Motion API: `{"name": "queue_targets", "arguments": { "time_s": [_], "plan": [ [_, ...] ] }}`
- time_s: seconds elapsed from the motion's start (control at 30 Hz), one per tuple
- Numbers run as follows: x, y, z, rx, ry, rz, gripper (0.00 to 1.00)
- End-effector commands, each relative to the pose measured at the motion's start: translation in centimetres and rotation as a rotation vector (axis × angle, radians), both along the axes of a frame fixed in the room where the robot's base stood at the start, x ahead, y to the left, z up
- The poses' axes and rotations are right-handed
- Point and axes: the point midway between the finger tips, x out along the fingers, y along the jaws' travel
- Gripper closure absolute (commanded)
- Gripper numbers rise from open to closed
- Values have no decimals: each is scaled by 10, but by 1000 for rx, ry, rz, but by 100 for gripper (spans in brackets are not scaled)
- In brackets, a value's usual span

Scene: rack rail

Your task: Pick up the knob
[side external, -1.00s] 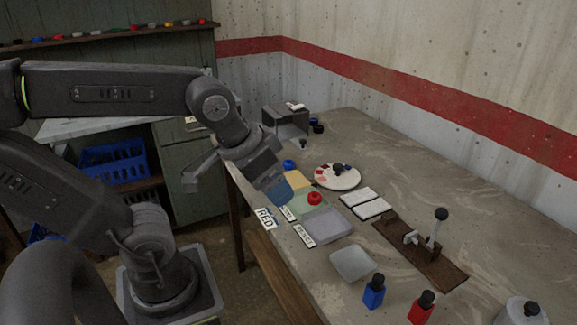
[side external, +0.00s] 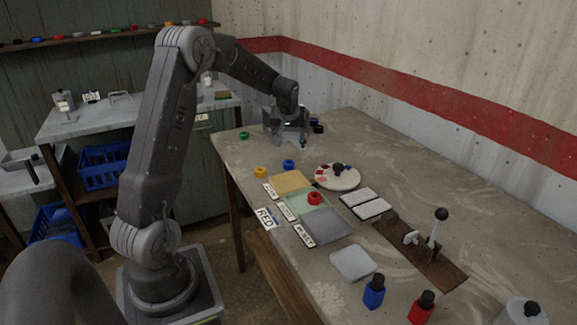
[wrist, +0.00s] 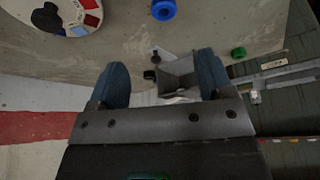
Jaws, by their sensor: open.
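Several coloured knobs lie on the bench. A red knob (side external: 314,198) sits on the green mat (side external: 296,206); a blue knob (side external: 288,164), a yellow knob (side external: 260,172) and a green knob (side external: 244,135) lie on bare bench. A small dark knob with a stem (wrist: 155,52) lies near the grey box (wrist: 181,82). I cannot tell which knob is meant. My gripper (side external: 290,140) is open and empty at the far end of the bench, in front of the box. In the wrist view, its blue fingers (wrist: 161,62) stand apart, with the box and dark knob between them.
A round palette (side external: 338,177) with a dark knob on top, white tiles (side external: 365,203) and a lever on a brown base (side external: 430,262) stand to the right. Blue and red bottles (side external: 373,292) stand near the front.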

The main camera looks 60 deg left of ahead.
Motion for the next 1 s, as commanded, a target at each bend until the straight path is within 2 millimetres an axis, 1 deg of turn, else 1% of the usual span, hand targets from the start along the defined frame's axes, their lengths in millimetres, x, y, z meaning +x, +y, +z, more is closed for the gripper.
{"name": "queue_targets", "arguments": {
  "time_s": [0.03,0.17,0.3,0.4,0.5,0.73,0.9,1.0],
  "plan": [
    [0,4,-5,-2,3,7,26],
    [4,11,-22,-3,3,9,26],
    [9,19,-49,-4,5,8,26],
    [13,25,-65,-3,5,7,26],
    [15,29,-76,-2,3,7,26],
    [18,36,-89,-2,3,7,26],
    [21,48,-112,-3,4,6,26],
    [24,52,-123,-2,2,6,26]
  ]
}}
